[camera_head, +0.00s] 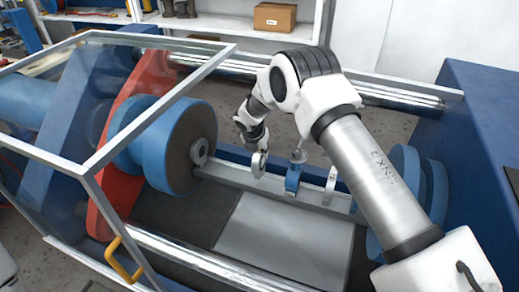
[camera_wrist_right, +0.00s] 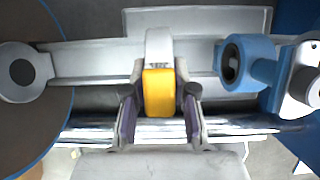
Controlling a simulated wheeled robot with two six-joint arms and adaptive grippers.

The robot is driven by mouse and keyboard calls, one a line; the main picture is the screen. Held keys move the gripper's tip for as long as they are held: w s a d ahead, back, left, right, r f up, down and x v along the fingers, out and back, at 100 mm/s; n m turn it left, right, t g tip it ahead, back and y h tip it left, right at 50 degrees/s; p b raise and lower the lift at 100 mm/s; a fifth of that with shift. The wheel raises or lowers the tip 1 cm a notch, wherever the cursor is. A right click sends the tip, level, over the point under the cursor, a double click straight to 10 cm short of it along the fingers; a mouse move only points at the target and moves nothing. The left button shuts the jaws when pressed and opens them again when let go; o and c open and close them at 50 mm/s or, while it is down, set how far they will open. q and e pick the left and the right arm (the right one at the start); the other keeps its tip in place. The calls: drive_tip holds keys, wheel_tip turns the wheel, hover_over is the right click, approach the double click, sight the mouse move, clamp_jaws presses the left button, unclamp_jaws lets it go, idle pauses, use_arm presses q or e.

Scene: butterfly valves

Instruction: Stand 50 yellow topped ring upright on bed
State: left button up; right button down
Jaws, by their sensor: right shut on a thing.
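The yellow topped ring (camera_wrist_right: 159,92) is between the two fingers of my right gripper (camera_wrist_right: 160,112), which is shut on it. Its yellow part faces the wrist camera, and a white band with small dark marking shows above; I cannot read the number. In the head view the ring (camera_head: 259,164) appears edge-on and roughly upright below my right gripper (camera_head: 256,146), over the bed (camera_head: 225,173). Whether it touches the bed is hidden. My left gripper is out of view.
A blue valve body (camera_head: 293,178) stands just right of the held ring, and a white ring (camera_head: 331,184) stands farther right. A large blue flange with a dark face (camera_head: 190,145) is at the left. A clear guard frame (camera_head: 88,165) and a chrome bar (camera_head: 190,262) are nearer.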

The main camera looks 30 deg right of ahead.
drive_tip(key=shift+f, duration=0.1)
idle(0.5)
drive_tip(key=shift+f+b, duration=0.35)
drive_tip(key=shift+f, duration=0.25)
drive_tip(key=shift+f, duration=1.25)
idle(2.0)
drive_tip(key=c, duration=1.4)
unclamp_jaws()
drive_tip(key=shift+b, duration=0.3)
drive_tip(key=shift+o, duration=0.5)
drive_tip(key=o, duration=0.6)
